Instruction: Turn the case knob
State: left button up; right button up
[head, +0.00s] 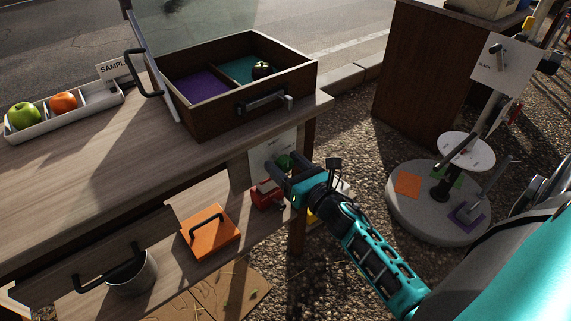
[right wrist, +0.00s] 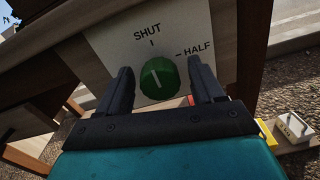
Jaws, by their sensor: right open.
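The case knob (right wrist: 159,78) is a round green knob with a white line, on a white panel (right wrist: 112,45) marked SHUT and HALF. Its line points up, slightly left, near the SHUT tick. My right gripper (right wrist: 166,80) is open, with one finger on each side of the knob; I cannot tell whether they touch it. In the head view the right gripper (head: 279,172) is at the panel below the case, and the knob (head: 284,161) is partly hidden by it. The wooden case (head: 210,122) stands above with its glass lid raised. My left gripper is not in view.
The case holds a dark round fruit (head: 262,70). A white tray (head: 70,112) with an apple and an orange sits at left. An orange box (head: 212,236) and a red object (head: 266,196) are on the lower shelf. A round grey stand (head: 428,222) is at right.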

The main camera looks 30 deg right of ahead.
jog(key=shift+w, duration=0.2)
jog(key=c, duration=1)
